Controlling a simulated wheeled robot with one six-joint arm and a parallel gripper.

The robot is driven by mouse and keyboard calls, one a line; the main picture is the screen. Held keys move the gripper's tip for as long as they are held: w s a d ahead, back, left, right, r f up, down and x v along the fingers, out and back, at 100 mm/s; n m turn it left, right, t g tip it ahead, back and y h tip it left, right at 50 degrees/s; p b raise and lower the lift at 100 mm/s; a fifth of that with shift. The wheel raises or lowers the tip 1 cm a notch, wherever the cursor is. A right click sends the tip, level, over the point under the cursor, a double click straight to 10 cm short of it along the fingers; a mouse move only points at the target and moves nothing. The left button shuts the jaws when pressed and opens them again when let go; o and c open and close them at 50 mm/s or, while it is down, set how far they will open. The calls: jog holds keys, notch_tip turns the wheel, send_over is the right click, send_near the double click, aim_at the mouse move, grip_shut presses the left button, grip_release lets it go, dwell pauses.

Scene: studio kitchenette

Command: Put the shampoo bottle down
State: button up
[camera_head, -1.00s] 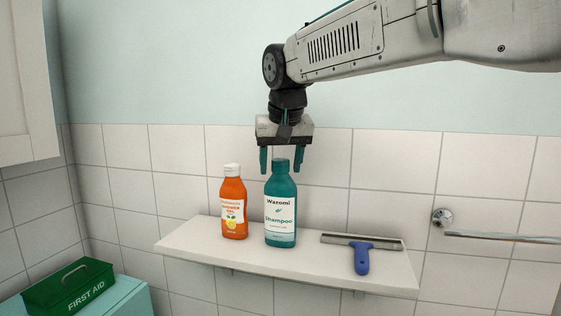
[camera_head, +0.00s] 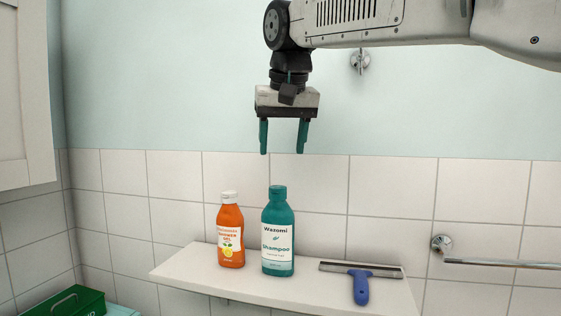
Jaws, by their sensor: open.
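The teal shampoo bottle (camera_head: 278,232) with a white label stands upright on the white wall shelf (camera_head: 201,267). My gripper (camera_head: 282,151) is open and empty above the bottle, with its fingers pointing down. A clear gap shows between the fingertips and the bottle's cap. Nothing hides the bottle from the front.
An orange shower gel bottle (camera_head: 231,231) stands just left of the shampoo. A squeegee with a blue handle (camera_head: 361,287) lies to the right. A towel rail (camera_head: 500,264) is on the wall at right. A green first aid box (camera_head: 65,301) is at lower left.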

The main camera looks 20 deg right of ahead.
jog(key=shift+s+r, duration=0.15)
jog(key=shift+r, duration=0.2)
jog(key=s+d+f+n+g, duration=0.1)
jog(key=s+d+f, duration=0.2)
jog(key=s+f, duration=1)
jog(key=shift+s+d+f+g, duration=0.3)
jog(key=shift+s+f, duration=0.1)
jog(key=shift+f, duration=0.05)
jog(key=shift+o, duration=0.4)
jog(key=s+d+f+g, duration=0.1)
jog(key=s+f, duration=1.2)
jog(key=f, duration=0.3)
jog(key=shift+n+y, duration=0.3)
jog(key=shift+n, duration=0.1)
jog(key=m+t, duration=0.2)
jog(key=t, duration=0.1)
send_near(278, 187)
jog(key=x, duration=1)
jog(key=shift+w+f, duration=0.1)
jog(key=shift+w, duration=0.05)
jog(key=shift+h, duration=0.4)
grip_shut()
